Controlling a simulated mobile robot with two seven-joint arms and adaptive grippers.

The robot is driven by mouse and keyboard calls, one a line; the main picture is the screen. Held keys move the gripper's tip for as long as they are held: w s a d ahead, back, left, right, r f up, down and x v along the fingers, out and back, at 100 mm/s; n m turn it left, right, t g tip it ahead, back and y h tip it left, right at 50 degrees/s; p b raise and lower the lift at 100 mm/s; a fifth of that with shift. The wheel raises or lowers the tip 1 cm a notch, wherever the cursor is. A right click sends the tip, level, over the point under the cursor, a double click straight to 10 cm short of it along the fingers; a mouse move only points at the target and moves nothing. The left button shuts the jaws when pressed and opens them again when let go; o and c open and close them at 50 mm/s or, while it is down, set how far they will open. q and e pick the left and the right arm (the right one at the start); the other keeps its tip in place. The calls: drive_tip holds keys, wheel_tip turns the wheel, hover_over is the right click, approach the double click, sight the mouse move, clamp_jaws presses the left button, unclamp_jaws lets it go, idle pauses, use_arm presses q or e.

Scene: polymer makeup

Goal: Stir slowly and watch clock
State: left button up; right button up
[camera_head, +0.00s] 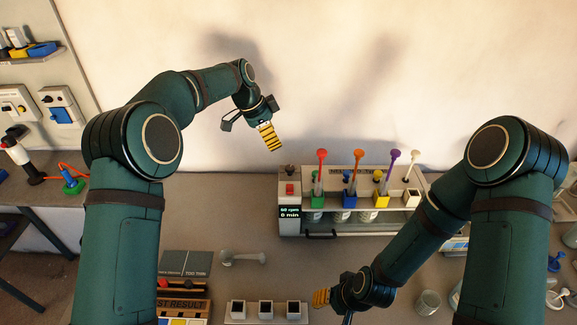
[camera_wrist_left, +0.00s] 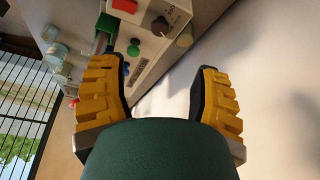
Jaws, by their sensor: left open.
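The stirring station (camera_head: 350,227) stands against the back wall. Its display (camera_head: 289,213) reads what looks like "60 rpm" and "0 min"; a red button (camera_head: 290,189) sits above. Red (camera_head: 321,170), orange (camera_head: 355,172), purple (camera_head: 390,170) and white (camera_head: 413,165) stirrers stand in its coloured holders, over clear jars (camera_head: 366,216). My left gripper (camera_head: 270,137) is open and empty, raised above and left of the station. In the left wrist view, the station's red part (camera_wrist_left: 126,6) shows beyond the open fingers (camera_wrist_left: 160,95). My right gripper (camera_head: 322,298) is low, in front of the station; its jaw opening is hidden.
A white rack with dark square wells (camera_head: 265,320) lies at the front. A grey-white tool (camera_head: 242,259) lies behind it. A "TEST RESULT" board (camera_head: 182,306) is left of the rack. A clear beaker (camera_head: 428,302) stands right of my right gripper. The air around my left gripper is clear.

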sight(289, 167)
use_arm(q)
drive_tip(key=x, duration=1.3)
drive_tip(key=shift+d+f, duration=0.15)
drive_tip(key=shift+f, duration=0.1)
clamp_jaws()
